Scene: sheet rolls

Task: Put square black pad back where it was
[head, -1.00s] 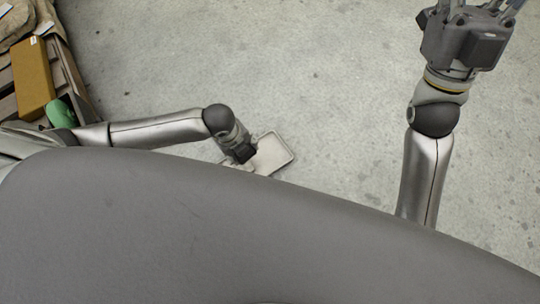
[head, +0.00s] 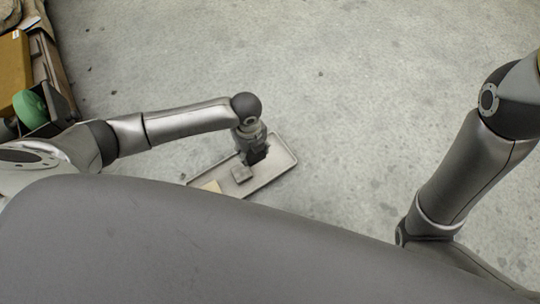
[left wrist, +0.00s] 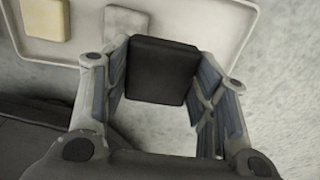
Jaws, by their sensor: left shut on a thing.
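My left gripper (head: 254,147) is shut on the square black pad (left wrist: 162,70). In the left wrist view the pad sits between the two fingers (left wrist: 160,85), its dark face towards the camera. In the head view the gripper and pad are over a pale, shallow, rectangular tray (head: 283,150) with a raised rim. The tray's near part is hidden by my body. I cannot tell whether the pad touches the tray. My right arm comes in at the right, but its gripper is outside the head view.
A grey pad (head: 242,174) and a yellowish pad (head: 211,187) lie in the tray; the yellowish one also shows in the left wrist view (left wrist: 48,19). A brown box (head: 14,72) and a green object (head: 30,104) are at the far left.

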